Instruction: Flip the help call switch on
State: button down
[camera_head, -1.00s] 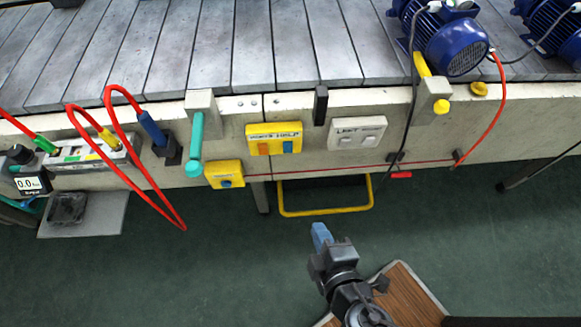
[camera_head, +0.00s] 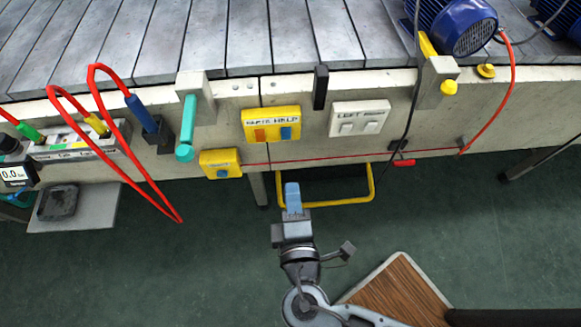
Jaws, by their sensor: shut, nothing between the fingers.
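A yellow switch box (camera_head: 271,111) is fixed to the front face of the bench and carries the words "PARTS" and "HELP". Under "PARTS" is an orange rocker (camera_head: 260,135); under "HELP" is a blue rocker (camera_head: 286,133). I cannot tell which way the rockers are tipped. My gripper (camera_head: 292,192) has blue fingers that are shut and empty. It is below the yellow box, slightly right of the blue rocker in the picture, and apart from it. It overlaps the yellow-rimmed opening under the bench.
A white switch plate (camera_head: 342,122) is right of the yellow box. A smaller yellow box with a blue button (camera_head: 221,172) is at lower left. A teal handle (camera_head: 186,135) and a black hanging cable (camera_head: 409,110) flank them. A yellow bar (camera_head: 340,202) lies under the bench edge.

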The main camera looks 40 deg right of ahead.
aim_at(286, 139)
jog(key=x, duration=1.2)
jog(key=shift+w+d+p, duration=0.15)
jog(key=shift+w+p, duration=0.05)
jog(key=shift+p, duration=0.2)
jog(key=shift+w+d, duration=0.15)
jog(key=shift+w, duration=0.1)
jog(key=shift+f, duration=0.1)
jog(key=shift+w+d+b, duration=0.1)
jog(key=shift+w+b, duration=0.05)
jog(key=shift+b, duration=0.7)
jog(key=v, duration=0.7)
jog(key=shift+s+a+f, duration=0.2)
jog(key=shift+s+a, duration=0.05)
jog(key=shift+s, duration=0.1)
